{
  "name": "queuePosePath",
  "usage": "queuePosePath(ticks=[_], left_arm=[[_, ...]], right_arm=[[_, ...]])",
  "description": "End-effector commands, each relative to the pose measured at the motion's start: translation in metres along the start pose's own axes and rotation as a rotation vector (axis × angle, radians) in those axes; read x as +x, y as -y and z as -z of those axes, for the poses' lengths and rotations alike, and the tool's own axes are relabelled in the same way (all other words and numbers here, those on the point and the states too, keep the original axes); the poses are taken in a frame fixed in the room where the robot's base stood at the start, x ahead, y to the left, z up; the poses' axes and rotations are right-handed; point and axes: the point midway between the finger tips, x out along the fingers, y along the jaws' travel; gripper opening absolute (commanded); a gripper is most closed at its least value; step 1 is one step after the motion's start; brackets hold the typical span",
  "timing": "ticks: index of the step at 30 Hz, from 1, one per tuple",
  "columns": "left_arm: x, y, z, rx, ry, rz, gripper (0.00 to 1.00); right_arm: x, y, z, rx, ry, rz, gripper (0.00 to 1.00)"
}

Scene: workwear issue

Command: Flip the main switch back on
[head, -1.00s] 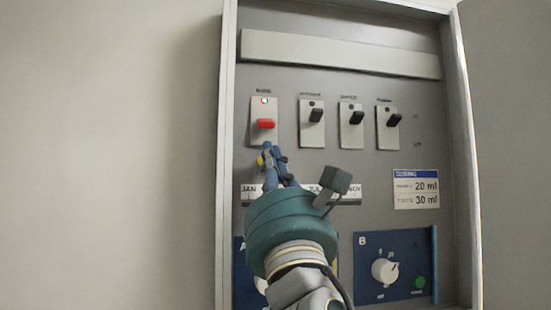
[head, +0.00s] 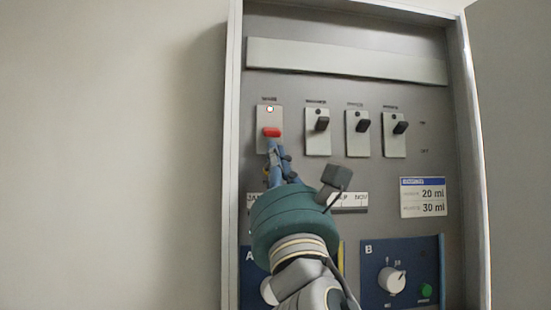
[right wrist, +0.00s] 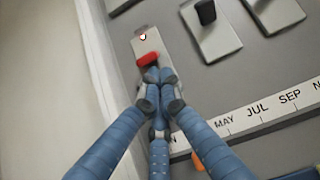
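The main switch is a red lever (head: 271,132) on a pale plate at the upper left of the grey panel. A red-rimmed lamp (head: 270,109) with a bright centre sits above it. The lever sits lower on its plate than the black levers do on theirs. My right gripper (head: 273,146) is just below the red lever, fingers together and empty. In the right wrist view the fingertips (right wrist: 152,76) are right under the lever (right wrist: 147,59); I cannot tell whether they touch it. My left gripper is out of view.
Three black-levered switches, the nearest one (head: 321,124) to the right, stand in the same row. A month strip (head: 348,200) runs below, partly behind my arm. A blue module with a dial (head: 391,280) is at lower right. The raised cabinet frame (head: 234,150) edges the panel's left.

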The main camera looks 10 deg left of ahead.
Motion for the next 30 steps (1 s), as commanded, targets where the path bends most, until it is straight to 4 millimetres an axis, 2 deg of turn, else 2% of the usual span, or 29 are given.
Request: queuePosePath(ticks=[20, 30], left_arm=[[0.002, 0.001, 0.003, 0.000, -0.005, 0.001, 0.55], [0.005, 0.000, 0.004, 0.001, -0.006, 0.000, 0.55]], right_arm=[[-0.002, 0.000, -0.008, 0.000, 0.001, -0.001, 0.00], [-0.003, 0.000, -0.023, -0.003, 0.003, 0.000, 0.00]])
